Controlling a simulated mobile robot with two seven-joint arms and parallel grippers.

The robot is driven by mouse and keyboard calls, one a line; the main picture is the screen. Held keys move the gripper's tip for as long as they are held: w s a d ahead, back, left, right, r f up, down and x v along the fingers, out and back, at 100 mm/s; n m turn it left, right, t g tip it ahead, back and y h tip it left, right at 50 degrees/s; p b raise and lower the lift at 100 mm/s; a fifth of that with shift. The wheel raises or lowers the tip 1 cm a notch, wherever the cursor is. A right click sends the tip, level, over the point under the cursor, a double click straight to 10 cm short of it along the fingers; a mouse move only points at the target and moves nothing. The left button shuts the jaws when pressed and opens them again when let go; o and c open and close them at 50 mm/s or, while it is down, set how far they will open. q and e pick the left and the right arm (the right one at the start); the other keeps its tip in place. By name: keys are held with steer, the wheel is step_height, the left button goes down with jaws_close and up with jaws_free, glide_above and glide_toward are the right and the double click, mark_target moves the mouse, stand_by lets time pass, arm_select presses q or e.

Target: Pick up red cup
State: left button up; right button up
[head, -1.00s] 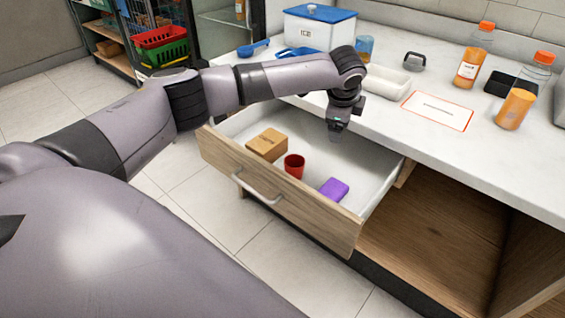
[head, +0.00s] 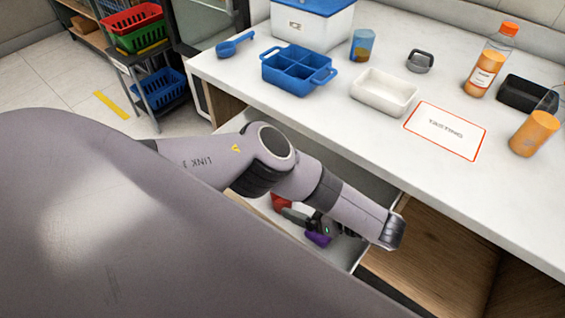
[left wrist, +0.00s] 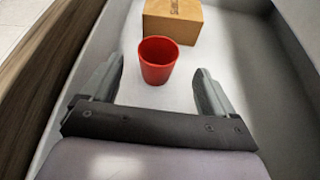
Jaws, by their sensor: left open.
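The red cup (left wrist: 157,62) stands upright in the open drawer. In the left wrist view it is just ahead of my left gripper (left wrist: 158,85), centred between the two spread fingers and slightly beyond their tips. The gripper is open and empty. In the head view my left gripper (head: 300,222) is low in the drawer, and only a little of the red cup (head: 281,202) shows beside it, the rest hidden by my arm. My right gripper is in neither view.
The drawer wall (left wrist: 70,60) runs close on the left. A blue divided tray (head: 297,72) and white tray (head: 384,92) stand on the counter.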

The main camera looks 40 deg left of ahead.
arm_select(q)
steer(key=b, duration=0.2)
glide_above(282, 200)
steer(key=s, duration=0.1)
steer(key=shift+s+d+f, duration=0.1)
steer(key=shift+d+f, duration=0.15)
steer(key=shift+f, duration=0.35)
steer(key=shift+s+d+f, duration=0.1)
steer(key=shift+d+f, duration=0.1)
steer(key=shift+f, duration=0.35)
steer(key=c, duration=1.1)
